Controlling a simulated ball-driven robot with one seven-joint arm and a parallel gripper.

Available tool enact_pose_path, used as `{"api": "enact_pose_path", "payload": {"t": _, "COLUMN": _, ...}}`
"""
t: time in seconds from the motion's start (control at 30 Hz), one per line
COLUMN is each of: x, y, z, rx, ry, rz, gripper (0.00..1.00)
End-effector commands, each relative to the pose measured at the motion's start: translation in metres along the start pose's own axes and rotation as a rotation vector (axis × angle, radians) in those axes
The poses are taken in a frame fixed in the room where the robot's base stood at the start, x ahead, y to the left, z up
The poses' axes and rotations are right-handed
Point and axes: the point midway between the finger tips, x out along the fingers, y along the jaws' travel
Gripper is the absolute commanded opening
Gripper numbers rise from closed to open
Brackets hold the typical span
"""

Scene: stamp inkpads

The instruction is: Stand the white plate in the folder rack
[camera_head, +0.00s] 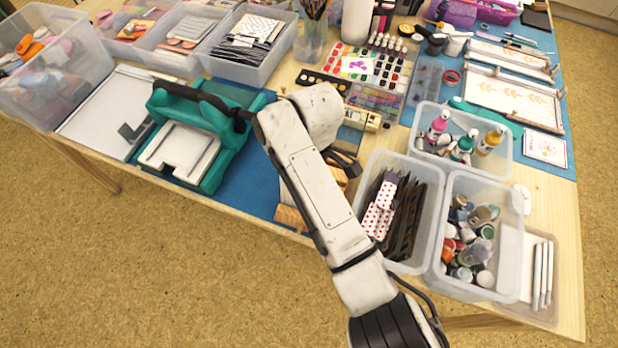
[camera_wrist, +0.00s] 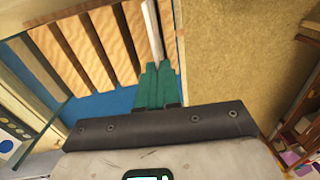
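My gripper (camera_wrist: 158,68) shows in the wrist view with its teal fingers close together. A thin pale strip, which looks like the white plate (camera_wrist: 152,30) seen edge-on, runs up from between the fingertips. It stands among the slats of the wooden folder rack (camera_wrist: 95,45), near the rack's right end. Whether its lower edge touches the rack's base cannot be told. In the head view my arm hides most of the rack; only a wooden corner (camera_head: 291,218) shows beside it. The plate and fingertips are not clearly visible there.
The teal press (camera_head: 215,125) stands on the blue mat left of my arm. A clear bin of folders (camera_head: 420,262) and a clear bin of jars (camera_head: 508,270) stand close on the right. The table's front edge is just below the rack.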

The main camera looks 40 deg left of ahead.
Motion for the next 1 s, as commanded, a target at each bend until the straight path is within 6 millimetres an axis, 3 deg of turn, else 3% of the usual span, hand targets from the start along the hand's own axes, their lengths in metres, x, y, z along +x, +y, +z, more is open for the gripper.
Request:
{"api": "enact_pose_path", "payload": {"t": 0.33, "x": 0.0016, "y": 0.0, "z": -0.0002, "rx": -0.001, "ry": 0.0, "rz": 0.001, "gripper": 0.0}}
{"api": "enact_pose_path", "payload": {"t": 0.67, "x": 0.0017, "y": -0.0001, "z": -0.0001, "rx": -0.001, "ry": 0.0, "rz": 0.0, "gripper": 0.33}}
{"api": "enact_pose_path", "payload": {"t": 1.0, "x": -0.0013, "y": -0.0002, "z": -0.0001, "rx": 0.0, "ry": 0.0, "rz": 0.0, "gripper": 0.33}}
